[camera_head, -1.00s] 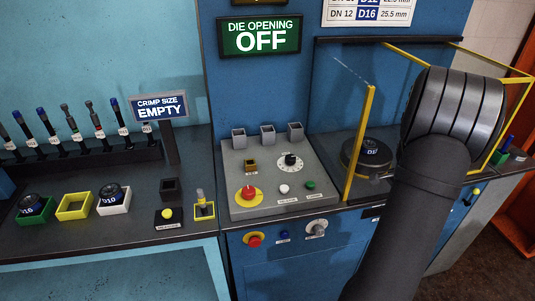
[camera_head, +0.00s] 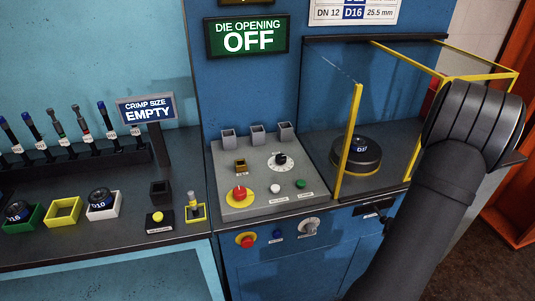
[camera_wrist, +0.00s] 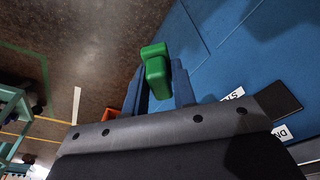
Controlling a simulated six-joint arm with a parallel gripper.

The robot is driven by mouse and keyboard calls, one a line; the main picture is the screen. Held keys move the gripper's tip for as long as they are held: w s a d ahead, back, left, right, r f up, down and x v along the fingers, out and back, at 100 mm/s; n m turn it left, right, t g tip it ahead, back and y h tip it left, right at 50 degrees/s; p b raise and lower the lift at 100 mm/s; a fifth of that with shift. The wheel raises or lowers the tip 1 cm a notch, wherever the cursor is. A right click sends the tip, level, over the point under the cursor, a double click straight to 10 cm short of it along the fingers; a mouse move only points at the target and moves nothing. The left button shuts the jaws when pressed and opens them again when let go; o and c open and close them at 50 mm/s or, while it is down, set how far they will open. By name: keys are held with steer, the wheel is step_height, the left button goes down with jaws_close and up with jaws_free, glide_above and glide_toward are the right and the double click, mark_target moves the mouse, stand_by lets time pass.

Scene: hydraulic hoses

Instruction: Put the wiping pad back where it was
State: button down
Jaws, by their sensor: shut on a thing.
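My gripper (camera_wrist: 158,88) is shut on a green block-like thing (camera_wrist: 155,66) in the wrist view, which looks like the wiping pad. The green thing sticks out past the two dark blue fingers, above the brown floor and beside a blue panel. In the head view my gripper and the pad are hidden behind my dark arm at the right. The pad's resting place cannot be made out.
The blue press has a yellow-framed guard (camera_head: 350,140) around a round black die (camera_head: 355,155), close left of my arm. A control panel (camera_head: 262,190) stands left of it. An orange frame (camera_head: 510,190) stands at the right edge.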

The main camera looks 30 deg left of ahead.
steer(key=w+a+r+m, duration=0.1)
steer(key=w+r, duration=0.2)
steer(key=r, duration=0.3)
steer(key=w+a+r, duration=0.1)
steer(key=w+r, duration=0.3)
steer(key=r, duration=0.3)
steer(key=w+a+r, duration=0.2)
steer(key=a+r, duration=0.3)
steer(key=r, duration=0.5)
steer(key=w+a+r, duration=0.1)
steer(key=a+r, duration=0.5)
steer(key=r, duration=0.3)
steer(key=s+a+r+n, duration=0.2)
steer(key=a+r, duration=0.3)
steer(key=r, duration=0.5)
steer(key=s+a+r+n, duration=0.2)
steer(key=s+a+r, duration=0.15)
steer(key=r, duration=0.65)
steer(key=s+a+r+n+y, duration=0.1)
steer(key=s+a+r+n, duration=0.45)
steer(key=a, duration=0.65)
glide_above(258, 153)
steer(key=shift+n, duration=0.25)
step_height(258, 153, down, 38)
steer(key=shift+s, duration=0.1)
steer(key=shift+f, duration=1.95)
steer(key=shift+f, duration=0.15)
